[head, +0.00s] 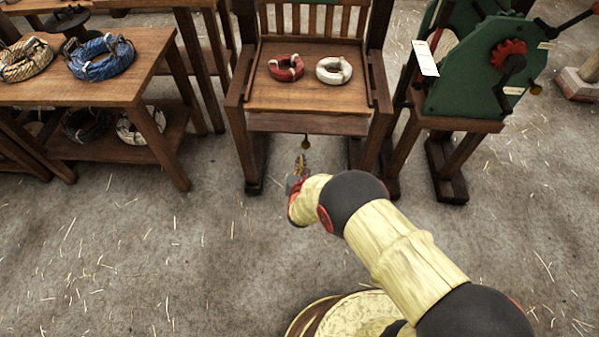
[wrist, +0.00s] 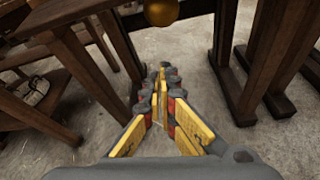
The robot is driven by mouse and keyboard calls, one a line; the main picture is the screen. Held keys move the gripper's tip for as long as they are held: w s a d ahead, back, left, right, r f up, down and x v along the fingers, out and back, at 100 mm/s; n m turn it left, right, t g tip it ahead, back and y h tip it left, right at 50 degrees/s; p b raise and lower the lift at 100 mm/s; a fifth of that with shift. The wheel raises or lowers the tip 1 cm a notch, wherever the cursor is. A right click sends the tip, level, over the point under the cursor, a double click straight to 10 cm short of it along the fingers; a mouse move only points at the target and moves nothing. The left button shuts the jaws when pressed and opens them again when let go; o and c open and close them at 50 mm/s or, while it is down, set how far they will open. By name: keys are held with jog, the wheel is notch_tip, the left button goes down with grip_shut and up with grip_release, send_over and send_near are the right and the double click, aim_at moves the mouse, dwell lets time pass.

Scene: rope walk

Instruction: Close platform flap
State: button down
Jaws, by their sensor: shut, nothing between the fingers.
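A wooden platform (head: 268,95) on a slatted-back stand holds a red rope ring (head: 286,67) and a white rope ring (head: 334,70). A wooden board, apparently the flap (head: 305,124), spans the platform's front edge. I cannot tell its exact angle. A brass knob (head: 305,144) shows just below it, and also at the top of the wrist view (wrist: 162,10). My gripper (head: 302,160) is shut and empty, low in front of the stand and just below the knob, apart from it. In the wrist view its yellow fingertips (wrist: 161,70) meet between the stand's legs.
A wooden table (head: 150,62) with rope coils stands at left, with more coils on its lower shelf. A green machine (head: 470,80) with a red gear and cranks stands close at right. The straw-strewn floor (head: 130,250) in front is clear.

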jog(key=shift+d+r, duration=0.2)
jog(key=shift+r, duration=0.8)
jog(key=shift+d+r, duration=0.15)
jog(key=shift+r, duration=0.8)
jog(key=shift+a+r, duration=0.1)
